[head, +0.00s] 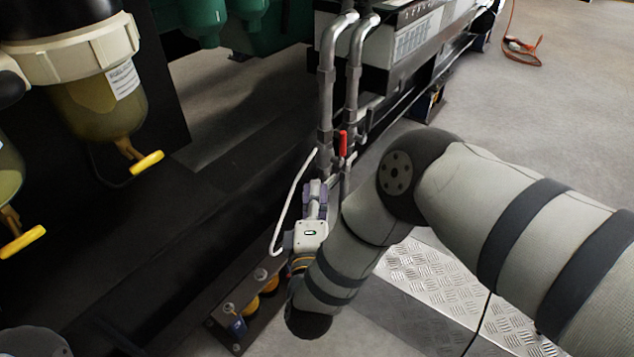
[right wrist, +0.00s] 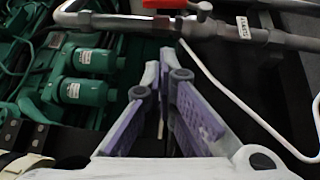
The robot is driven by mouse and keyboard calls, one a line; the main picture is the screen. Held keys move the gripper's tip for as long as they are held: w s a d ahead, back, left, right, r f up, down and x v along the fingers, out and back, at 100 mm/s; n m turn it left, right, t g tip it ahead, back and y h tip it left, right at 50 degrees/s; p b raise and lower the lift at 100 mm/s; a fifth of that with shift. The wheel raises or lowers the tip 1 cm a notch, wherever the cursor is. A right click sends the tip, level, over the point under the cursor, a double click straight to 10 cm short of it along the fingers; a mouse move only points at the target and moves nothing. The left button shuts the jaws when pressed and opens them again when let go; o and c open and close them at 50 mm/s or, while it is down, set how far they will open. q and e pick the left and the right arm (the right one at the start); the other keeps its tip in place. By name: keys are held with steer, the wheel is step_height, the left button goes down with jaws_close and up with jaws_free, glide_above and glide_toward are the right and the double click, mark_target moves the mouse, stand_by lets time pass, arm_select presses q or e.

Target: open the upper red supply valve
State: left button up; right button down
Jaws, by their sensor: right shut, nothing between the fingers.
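A red valve handle (head: 343,143) shows on the steel pipes at the middle of the head view, lying roughly along the pipe. It also shows at the top edge of the right wrist view (right wrist: 180,4), partly cut off. I see no second red handle, so I cannot tell whether this is the upper valve. My right gripper (head: 316,186) is just below and left of the handle in the head view, apart from it. In the right wrist view its purple-padded fingers (right wrist: 163,68) are shut and empty, pointing toward the pipe.
Two steel pipes (head: 326,95) run down beside a grey unit. A white hose (head: 290,205) curves left of my gripper. Filter bowls with yellow handles (head: 147,162) hang at left. A tread plate (head: 440,290) lies below my right arm. An orange cord (head: 522,55) lies on open floor.

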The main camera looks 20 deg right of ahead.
mark_target(342, 149)
steer(key=w+d+b, duration=0.1)
steer(key=w+d, duration=0.1)
steer(key=w, duration=0.1)
steer(key=w+d, duration=0.2)
steer(key=w, duration=0.1)
steer(key=w+d+r+b, duration=0.1)
steer(key=w+d, duration=0.1)
steer(key=w, duration=0.1)
steer(key=shift+w+b, duration=0.1)
steer(key=shift+b, duration=0.25)
steer(key=shift+w+d+r+g+p, duration=0.15)
steer(key=shift+w+d+g+p, duration=0.25)
steer(key=shift+p, duration=0.3)
steer(key=shift+s, duration=0.15)
